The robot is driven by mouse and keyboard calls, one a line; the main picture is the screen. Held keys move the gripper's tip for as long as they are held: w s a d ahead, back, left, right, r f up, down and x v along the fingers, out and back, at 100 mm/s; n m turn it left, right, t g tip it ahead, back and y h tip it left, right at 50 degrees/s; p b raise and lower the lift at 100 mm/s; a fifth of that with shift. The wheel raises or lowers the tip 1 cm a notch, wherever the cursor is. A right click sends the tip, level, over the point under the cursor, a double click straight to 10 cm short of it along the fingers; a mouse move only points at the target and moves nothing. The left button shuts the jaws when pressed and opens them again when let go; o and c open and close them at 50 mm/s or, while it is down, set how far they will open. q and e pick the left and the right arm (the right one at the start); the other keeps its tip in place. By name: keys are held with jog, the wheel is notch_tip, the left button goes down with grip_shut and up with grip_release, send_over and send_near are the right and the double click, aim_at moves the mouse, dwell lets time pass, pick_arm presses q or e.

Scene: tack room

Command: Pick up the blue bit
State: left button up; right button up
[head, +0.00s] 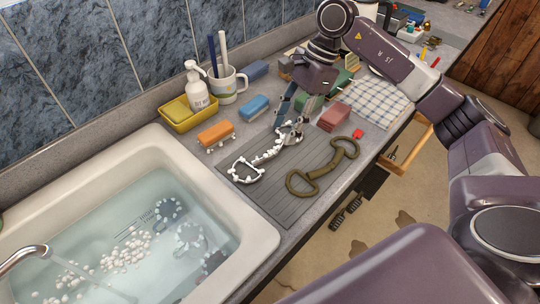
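A pale bit with white foam on it (268,155) lies on the grey ribbed mat (262,196), one ring near the sink and the other farther back. An olive-brown bit (324,171) lies to its right. I see no plainly blue bit on the mat. Dark blue-grey ringed shapes (189,238) lie under the sink's water, blurred by it. My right gripper (290,127) points down at the far ring of the foamy bit, its fingers apart around or just above that ring. Whether they touch it I cannot tell. My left gripper is out of view.
The white sink (262,236) with a running tap (24,256) is at left. Orange (215,133) and blue (254,107) brushes, a yellow caddy (178,118), a mug (226,86) and a red block (334,117) stand around the mat. A checked cloth (378,102) lies behind, and an open drawer (408,152) juts out at right.

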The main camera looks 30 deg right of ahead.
aim_at(273, 152)
jog(key=shift+a+f, duration=0.2)
jog(key=shift+f, duration=0.25)
jog(key=p+x, duration=0.3)
jog(key=x, duration=0.3)
jog(key=shift+w, duration=0.2)
jog(key=shift+f, duration=0.3)
jog(key=shift+c, duration=0.6)
grip_shut()
jog(key=shift+r, duration=0.1)
